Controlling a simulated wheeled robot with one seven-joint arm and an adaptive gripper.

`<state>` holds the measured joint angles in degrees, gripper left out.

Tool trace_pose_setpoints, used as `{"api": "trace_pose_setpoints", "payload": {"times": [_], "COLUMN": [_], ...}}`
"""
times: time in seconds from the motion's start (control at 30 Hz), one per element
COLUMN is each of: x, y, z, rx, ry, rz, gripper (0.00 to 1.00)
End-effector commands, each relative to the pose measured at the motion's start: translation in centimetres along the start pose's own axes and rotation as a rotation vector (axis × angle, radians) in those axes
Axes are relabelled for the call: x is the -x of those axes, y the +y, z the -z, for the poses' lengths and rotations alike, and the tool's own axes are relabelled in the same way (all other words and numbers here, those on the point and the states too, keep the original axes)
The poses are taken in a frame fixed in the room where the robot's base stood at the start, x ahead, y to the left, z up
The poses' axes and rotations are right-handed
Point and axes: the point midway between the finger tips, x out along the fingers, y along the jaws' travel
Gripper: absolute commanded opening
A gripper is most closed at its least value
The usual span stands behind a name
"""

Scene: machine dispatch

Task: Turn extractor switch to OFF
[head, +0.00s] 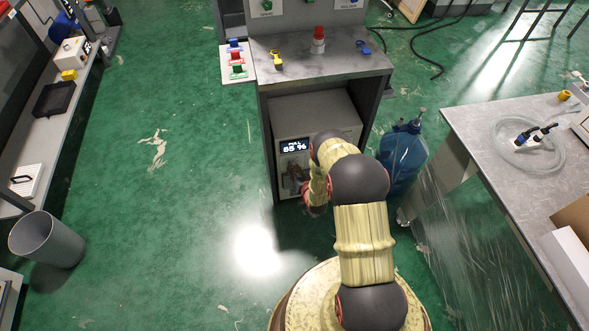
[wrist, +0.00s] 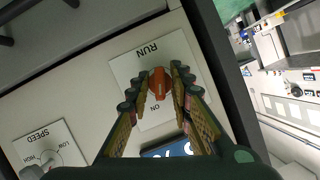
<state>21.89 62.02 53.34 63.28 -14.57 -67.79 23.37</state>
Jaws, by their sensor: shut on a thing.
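The extractor (head: 312,113) is a pale grey box inside the open cabinet, with a lit display (head: 294,147) that seems to read "PULL 85 %". In the wrist view its switch is an orange knob (wrist: 160,82) on a white plate (wrist: 126,72) marked "RUN", with "ON" printed on the other side of the knob. My gripper (wrist: 161,88) has its two fingers shut on the knob, one on each side. In the head view my arm hides most of the gripper and the switch. No "OFF" mark can be seen; the fingers cover part of the plate.
A "SPEED" dial (wrist: 47,158) sits on the same panel, at lower left in the wrist view. The cabinet's dark side edge (wrist: 222,70) runs close to my gripper. A blue water bottle (head: 402,158) stands right of the cabinet. A table (head: 470,125) is at right.

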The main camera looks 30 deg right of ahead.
Motion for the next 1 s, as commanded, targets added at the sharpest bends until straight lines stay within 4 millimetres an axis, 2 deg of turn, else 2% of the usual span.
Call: {"api": "trace_pose_setpoints", "payload": {"times": [0.6, 1.0], "x": [0.01, 0.0], "y": [-0.33, -0.34], "z": [-0.25, -0.31], "rx": [0.537, 0.812], "ry": [-0.002, -0.002], "rz": [-0.221, -0.334], "gripper": [0.0, 0.0]}}
